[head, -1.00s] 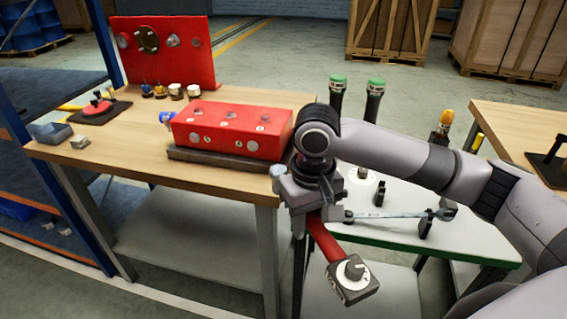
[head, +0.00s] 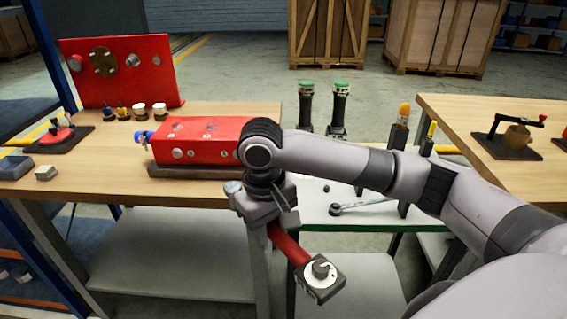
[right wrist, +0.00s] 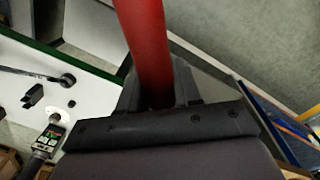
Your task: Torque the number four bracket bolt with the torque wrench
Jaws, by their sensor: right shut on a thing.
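My right gripper (head: 266,218) is shut on the red handle of a tool (head: 287,243) with a square grey head carrying a round dial. The tool hangs tilted down and right, in front of the table edge. Its red shaft (right wrist: 148,45) also shows between the fingers in the right wrist view. A red block (head: 200,128) with round bolt heads on its top and front lies on a dark base on the wooden table. My right wrist hides the block's right end, and I cannot read bolt numbers. My left gripper is not in view.
A red upright panel (head: 122,72) stands behind the block, with several small fittings in front. A white-topped stand (head: 355,211) right of my gripper holds upright tools with green caps (head: 341,86) and a wrench (head: 362,206). Another wooden table (head: 450,120) is at right.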

